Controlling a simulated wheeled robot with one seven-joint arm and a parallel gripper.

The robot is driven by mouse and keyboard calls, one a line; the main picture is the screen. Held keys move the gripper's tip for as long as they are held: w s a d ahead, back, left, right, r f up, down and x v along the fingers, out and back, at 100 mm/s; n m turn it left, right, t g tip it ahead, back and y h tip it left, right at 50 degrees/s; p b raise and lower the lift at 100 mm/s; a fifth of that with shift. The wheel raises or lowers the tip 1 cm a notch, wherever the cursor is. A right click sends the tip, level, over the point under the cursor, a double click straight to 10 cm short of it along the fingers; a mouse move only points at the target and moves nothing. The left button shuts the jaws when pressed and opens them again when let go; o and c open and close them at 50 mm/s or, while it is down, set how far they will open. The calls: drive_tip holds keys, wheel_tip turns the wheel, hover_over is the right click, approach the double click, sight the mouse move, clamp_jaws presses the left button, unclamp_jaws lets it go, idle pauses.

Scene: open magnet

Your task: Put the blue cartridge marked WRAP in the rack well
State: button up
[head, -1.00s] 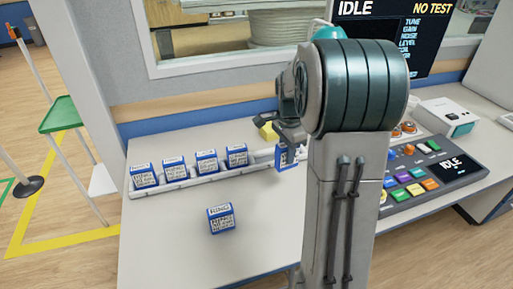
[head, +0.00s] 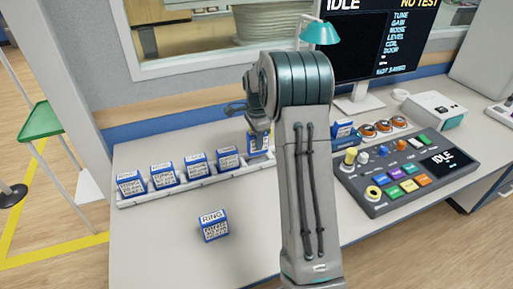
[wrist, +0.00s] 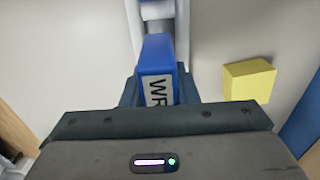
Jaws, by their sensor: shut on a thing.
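The blue WRAP cartridge (wrist: 157,70) is held upright in my gripper; the letters "WR" show in the wrist view, the rest hidden by the gripper. In the head view the held cartridge (head: 259,143) is at the right end of the white rack (head: 190,190), right of the last standing cartridge. My gripper (head: 259,128) is shut on it, partly hidden by my arm. Part of the rack (wrist: 157,10) shows beyond the cartridge in the wrist view. I cannot tell whether the cartridge touches the rack.
Several blue-and-white cartridges (head: 164,174) stand in the rack. A RING cartridge (head: 213,225) stands on the table in front. Another blue item (head: 343,129) is partly behind my arm. A yellow block (wrist: 248,80) lies beside the rack. A control panel (head: 405,178) is at the right.

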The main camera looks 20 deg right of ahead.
drive_tip(key=shift+w+f, duration=0.1)
drive_tip(key=shift+f, duration=1.95)
drive_tip(key=shift+f, duration=0.2)
drive_tip(key=o, duration=1)
drive_tip(key=shift+r, duration=0.1)
